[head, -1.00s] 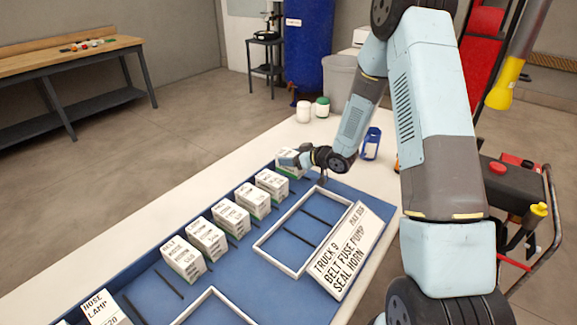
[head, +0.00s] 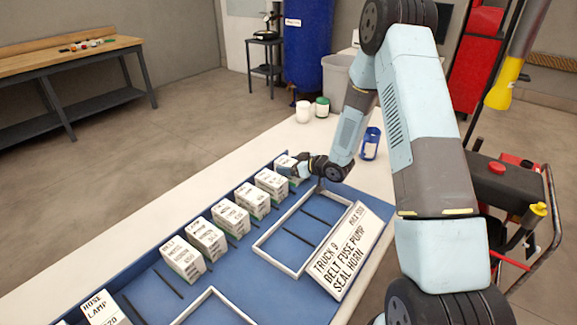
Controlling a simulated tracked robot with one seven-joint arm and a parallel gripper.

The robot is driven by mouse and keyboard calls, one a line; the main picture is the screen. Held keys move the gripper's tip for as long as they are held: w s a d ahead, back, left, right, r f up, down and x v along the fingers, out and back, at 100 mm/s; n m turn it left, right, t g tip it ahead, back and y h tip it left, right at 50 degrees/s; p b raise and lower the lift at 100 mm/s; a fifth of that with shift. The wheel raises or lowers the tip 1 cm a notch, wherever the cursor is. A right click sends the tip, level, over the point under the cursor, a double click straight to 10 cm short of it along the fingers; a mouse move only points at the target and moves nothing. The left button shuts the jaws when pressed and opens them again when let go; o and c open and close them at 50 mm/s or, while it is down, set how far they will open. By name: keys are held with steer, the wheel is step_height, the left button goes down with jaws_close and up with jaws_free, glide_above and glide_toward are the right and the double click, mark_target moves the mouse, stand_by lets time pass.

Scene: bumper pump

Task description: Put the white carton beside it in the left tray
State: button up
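Several white cartons with black print stand in a slanting row on the blue mat, among them a near one marked BELT (head: 183,260), a middle one (head: 231,217) and one second from the far end (head: 271,185). The farthest carton (head: 286,161) is partly hidden behind my gripper (head: 292,171). My gripper is at that carton; its fingers are too small to tell whether they are open or touch it. A white-framed tray (head: 262,250) lies right of the row. Another white-framed tray (head: 190,309), at lower left, is cut off by the picture's edge. Both show no carton inside.
A sign reading TRUCK 9, BELT FUSE PUMP SEAL HORN (head: 340,255) stands right of the far tray. A HOSE LAMP box (head: 101,308) is at lower left. Dark dividers separate the cartons.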

steer(key=shift+o, duration=1.2)
steer(key=shift+r, duration=0.1)
